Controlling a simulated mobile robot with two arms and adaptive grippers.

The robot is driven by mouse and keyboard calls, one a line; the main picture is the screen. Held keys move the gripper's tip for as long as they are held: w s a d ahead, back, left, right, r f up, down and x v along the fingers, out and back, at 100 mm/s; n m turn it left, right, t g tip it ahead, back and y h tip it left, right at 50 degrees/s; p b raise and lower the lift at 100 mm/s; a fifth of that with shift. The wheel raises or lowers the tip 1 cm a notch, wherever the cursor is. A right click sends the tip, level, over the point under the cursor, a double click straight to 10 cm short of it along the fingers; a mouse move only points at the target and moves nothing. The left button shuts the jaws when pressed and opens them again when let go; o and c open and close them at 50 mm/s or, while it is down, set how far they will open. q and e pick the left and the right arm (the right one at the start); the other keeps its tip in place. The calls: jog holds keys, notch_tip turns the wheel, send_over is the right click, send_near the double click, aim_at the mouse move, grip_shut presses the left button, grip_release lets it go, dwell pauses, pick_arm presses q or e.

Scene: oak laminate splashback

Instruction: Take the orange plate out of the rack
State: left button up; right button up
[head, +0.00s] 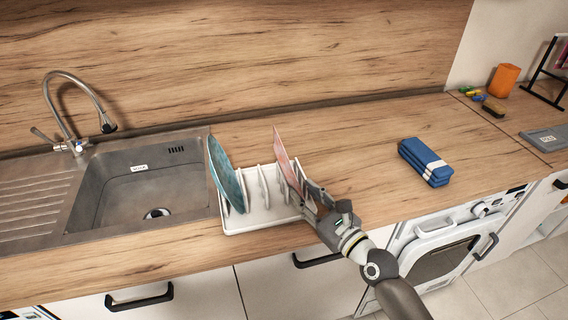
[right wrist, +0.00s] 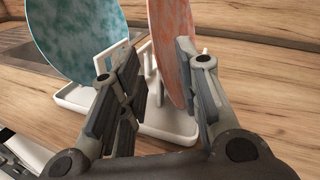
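The orange plate (head: 286,158) looks pinkish in the head view and stands upright on edge in the right part of the white rack (head: 262,217). In the right wrist view the orange plate (right wrist: 174,40) shows between the spread fingers of my right gripper (right wrist: 165,88), close to the right finger and clear of the left one. My right gripper (head: 315,195) is open at the rack's right side. Its fingers hide part of the plate's lower edge, and I cannot tell whether the right finger touches the plate. My left gripper is not in view.
A teal plate (head: 226,172) stands in the rack's left part, with empty slots between the plates. The sink (head: 140,190) lies left of the rack. The counter behind the rack is clear.

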aim_at(296, 182)
jog(key=x, duration=0.3)
jog(key=p+x, duration=0.1)
jog(key=shift+w+a+r, duration=0.3)
jog(key=shift+r, duration=0.05)
grip_shut()
